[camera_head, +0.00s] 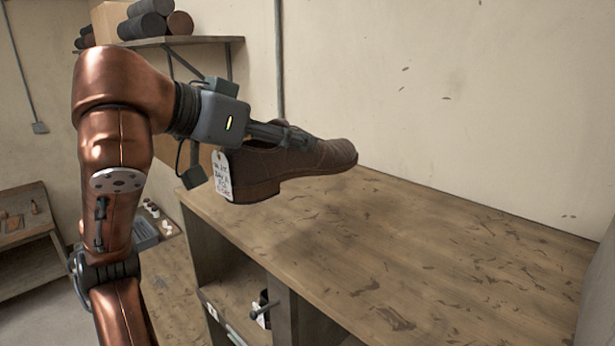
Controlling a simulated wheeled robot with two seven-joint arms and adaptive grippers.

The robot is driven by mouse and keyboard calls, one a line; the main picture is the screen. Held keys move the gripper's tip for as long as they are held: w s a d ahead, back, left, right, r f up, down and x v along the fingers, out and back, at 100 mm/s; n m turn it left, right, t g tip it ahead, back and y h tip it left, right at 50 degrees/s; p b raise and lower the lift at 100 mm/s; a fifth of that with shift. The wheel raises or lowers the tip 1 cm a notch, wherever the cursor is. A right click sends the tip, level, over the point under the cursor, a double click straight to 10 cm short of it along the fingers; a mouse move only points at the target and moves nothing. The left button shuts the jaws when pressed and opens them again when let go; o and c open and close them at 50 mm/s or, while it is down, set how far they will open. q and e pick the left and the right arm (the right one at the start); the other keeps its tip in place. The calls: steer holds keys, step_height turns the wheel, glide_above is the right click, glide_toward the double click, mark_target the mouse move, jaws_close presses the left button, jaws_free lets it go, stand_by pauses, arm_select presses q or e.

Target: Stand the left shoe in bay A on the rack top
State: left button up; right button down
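A brown leather shoe (303,163) with a white handwritten tag (222,175) hanging at its heel is held in the air above the rack top (400,250). Its toe points right and its sole faces down. My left gripper (290,136) reaches in from the left with its fingers at the shoe's upper opening and looks shut on it. The fingertips are partly hidden against the shoe. The rack top is bare wood with dark scuffs. No bay A marking can be made out on it. My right gripper is not in view.
A plain wall (450,90) stands behind the rack top. A wall shelf (190,41) with dark rolls is at the upper left. Below the rack top are open compartments, with a dark object (263,308) in one. A low wooden bench (25,235) stands far left.

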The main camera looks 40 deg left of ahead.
mark_target(303, 159)
arm_select(q)
steer(key=w+f, duration=0.1)
steer(key=w, duration=0.1)
steer(key=w+a+f, duration=0.1)
steer(key=f, duration=0.1)
steer(key=shift+w+a+f+b, duration=0.1)
steer(key=shift+w+a+b, duration=0.05)
steer(key=shift+w+b, duration=0.2)
steer(key=shift+w+a+f+p, duration=0.25)
steer(key=shift+w+f+p, duration=0.1)
steer(key=shift+w+f, duration=0.4)
steer(key=shift+f, duration=0.1)
steer(key=shift+w+f+b, duration=0.4)
steer(key=shift+w+f, duration=0.1)
steer(key=shift+f, duration=0.15)
steer(key=f+b, duration=0.3)
steer(key=shift+w+a+f, duration=0.15)
steer(key=shift+w+f, duration=0.1)
steer(key=shift+f, duration=0.15)
steer(key=shift+r, duration=0.1)
